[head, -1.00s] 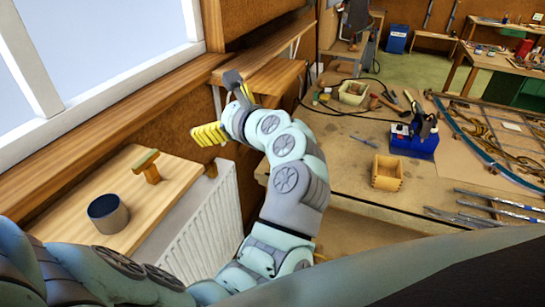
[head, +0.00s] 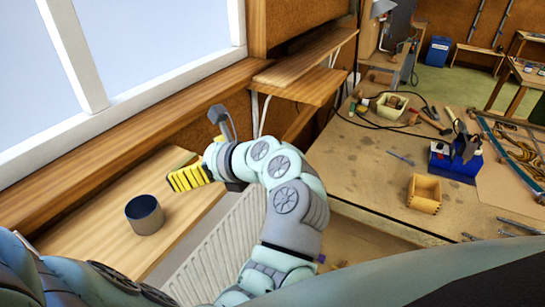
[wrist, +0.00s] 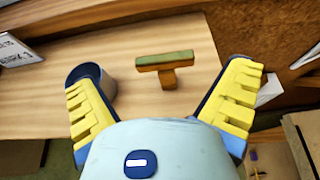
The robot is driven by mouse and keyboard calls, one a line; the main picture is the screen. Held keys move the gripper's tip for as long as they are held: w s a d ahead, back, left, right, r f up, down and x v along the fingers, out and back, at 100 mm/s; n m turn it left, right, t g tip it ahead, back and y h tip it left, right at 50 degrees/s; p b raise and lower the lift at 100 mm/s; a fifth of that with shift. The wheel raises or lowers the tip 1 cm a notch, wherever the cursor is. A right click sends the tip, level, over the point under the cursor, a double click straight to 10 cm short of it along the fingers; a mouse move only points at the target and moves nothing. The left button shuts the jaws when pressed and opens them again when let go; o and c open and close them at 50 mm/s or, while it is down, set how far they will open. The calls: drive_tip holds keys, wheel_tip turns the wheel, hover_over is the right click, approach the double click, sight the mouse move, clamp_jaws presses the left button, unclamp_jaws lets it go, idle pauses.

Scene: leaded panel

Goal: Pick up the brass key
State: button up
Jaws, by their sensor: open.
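I cannot make out a brass key in either current view. My gripper (head: 189,178) has yellow ribbed fingers and hangs over the wooden bench by the window in the head view. In the wrist view my gripper (wrist: 164,75) is open, its fingers spread wide with nothing between them. Beyond and between the fingers, a T-shaped wooden piece with a green top (wrist: 165,61) is on the bench top.
A dark cylindrical cup (head: 145,216) stands on the wooden bench (head: 100,225), close to the left finger in the wrist view. A white radiator (head: 215,250) is below the bench. The workbench at right holds a small wooden box (head: 424,193), a blue tool (head: 455,164) and loose tools.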

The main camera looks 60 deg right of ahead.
sight(183, 161)
drive_tip(key=shift+d+p+x, duration=0.2)
drive_tip(key=shift+p+x, duration=1.2)
drive_tip(key=shift+x, duration=1.3)
drive_tip(key=shift+w+f, duration=0.45)
drive_tip(key=shift+c, duration=0.3)
drive_tip(key=c, duration=1)
